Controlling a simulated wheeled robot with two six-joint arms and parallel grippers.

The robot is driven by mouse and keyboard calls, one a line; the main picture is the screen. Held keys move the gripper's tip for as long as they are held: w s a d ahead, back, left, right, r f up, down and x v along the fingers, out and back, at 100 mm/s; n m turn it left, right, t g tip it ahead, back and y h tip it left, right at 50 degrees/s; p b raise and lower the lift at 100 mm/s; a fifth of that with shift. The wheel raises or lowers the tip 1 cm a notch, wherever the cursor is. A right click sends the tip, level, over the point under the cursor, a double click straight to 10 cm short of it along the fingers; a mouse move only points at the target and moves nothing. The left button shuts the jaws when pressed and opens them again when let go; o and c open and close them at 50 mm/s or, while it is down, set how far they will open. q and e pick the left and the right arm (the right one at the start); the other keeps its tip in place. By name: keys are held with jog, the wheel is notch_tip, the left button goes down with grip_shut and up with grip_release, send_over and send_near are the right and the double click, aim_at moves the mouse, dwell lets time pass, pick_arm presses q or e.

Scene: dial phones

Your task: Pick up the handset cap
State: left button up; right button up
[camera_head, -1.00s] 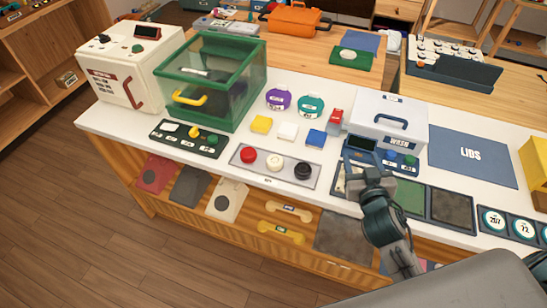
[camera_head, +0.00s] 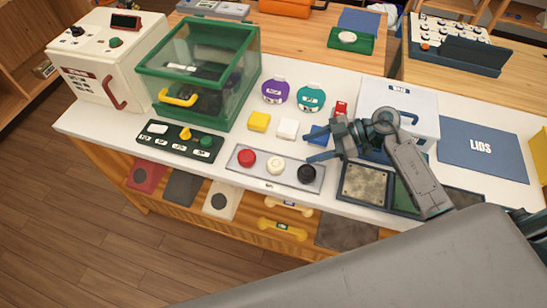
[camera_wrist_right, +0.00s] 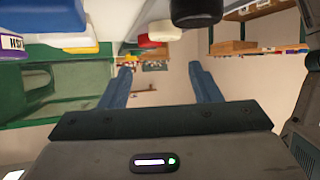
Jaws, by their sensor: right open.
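Three round caps stand on a grey tray (camera_head: 240,168) on the white counter: a red cap (camera_head: 248,158), a cream cap (camera_head: 275,163) and a black cap (camera_head: 306,173). I cannot tell which one is the handset cap. My right gripper (camera_head: 314,143) is open and empty, jaws pointing left, behind and above the black cap near the blue block (camera_head: 319,131). In the right wrist view its fingers (camera_wrist_right: 162,85) are apart with nothing between them. The black cap (camera_wrist_right: 195,12) and red cap (camera_wrist_right: 145,42) show at the top there. My left gripper is not in view.
A green glass-sided box (camera_head: 190,108) and a button panel (camera_head: 180,141) stand left of the tray. Yellow (camera_head: 259,121) and white (camera_head: 287,128) blocks lie behind it. The white WASH box (camera_head: 405,98) is behind my right arm, with the blue LIDS mat (camera_head: 484,150) to its right.

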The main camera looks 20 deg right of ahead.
jog(key=shift+f, duration=0.3)
jog(key=p, duration=0.1)
send_near(276, 163)
jog(key=x, duration=0.3)
jog(key=shift+w, duration=0.2)
jog(key=shift+w+a+f+p, duration=0.1)
jog(key=shift+a+f+p, duration=0.1)
jog(key=shift+a+p, duration=0.2)
jog(key=p+x, duration=0.1)
jog(key=x, duration=0.3)
jog(key=shift+a+f+p, duration=0.15)
jog(key=shift+a+p, duration=0.15)
jog(key=shift+p, duration=0.1)
jog(key=c, duration=0.7)
